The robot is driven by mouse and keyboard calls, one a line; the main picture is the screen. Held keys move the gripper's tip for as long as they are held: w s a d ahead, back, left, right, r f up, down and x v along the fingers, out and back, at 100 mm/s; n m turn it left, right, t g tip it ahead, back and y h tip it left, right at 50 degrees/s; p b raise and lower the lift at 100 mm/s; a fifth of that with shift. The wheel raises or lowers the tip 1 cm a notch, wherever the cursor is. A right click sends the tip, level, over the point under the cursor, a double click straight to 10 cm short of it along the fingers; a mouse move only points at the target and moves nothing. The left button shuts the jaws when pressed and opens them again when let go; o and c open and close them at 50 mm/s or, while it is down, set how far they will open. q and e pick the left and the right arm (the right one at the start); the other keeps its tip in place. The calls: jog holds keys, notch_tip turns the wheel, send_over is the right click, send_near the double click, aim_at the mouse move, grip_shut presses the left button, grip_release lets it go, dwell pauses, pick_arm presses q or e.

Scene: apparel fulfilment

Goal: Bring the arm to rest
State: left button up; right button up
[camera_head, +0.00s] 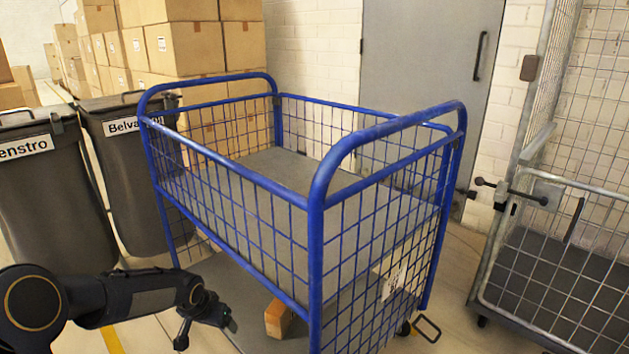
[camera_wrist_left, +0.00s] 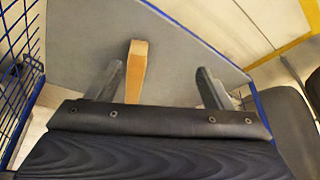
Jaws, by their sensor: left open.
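My left arm comes in from the lower left. Its gripper (camera_head: 203,328) is open and empty, low at the near left side of the blue cart (camera_head: 316,250). In the left wrist view my gripper (camera_wrist_left: 160,82) shows two fingers spread wide. A small brown block-like box (camera_head: 278,318) lies on the cart's grey lower shelf, to the right of the gripper and apart from it. In the wrist view the box (camera_wrist_left: 136,72) shows between the fingers, beyond them, nearer the left one. My right gripper is not in view.
The cart's upper deck (camera_head: 285,165) looks empty inside mesh walls. Two dark bins (camera_head: 125,165) stand left, with stacked cartons (camera_head: 185,45) behind. A grey door (camera_head: 425,60) is behind the cart. A wire cage trolley (camera_head: 560,260) stands right, with a floor gap between.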

pick_arm(q)
jog(key=s+a+r+n, duration=0.1)
jog(key=s+r+n, duration=0.1)
jog(key=s+r, duration=1.25)
jog(key=s+d+r+n+t+h, duration=0.1)
jog(key=s+d+h, duration=0.15)
jog(key=s, duration=0.75)
jog(key=s+d+n+h, duration=0.1)
jog(key=s+d+n, duration=0.15)
jog(key=s, duration=0.75)
notch_tip(320, 180, up, 35)
jog(key=p, duration=3.5)
jog(key=shift+m, duration=0.45)
jog(key=shift+y, duration=0.25)
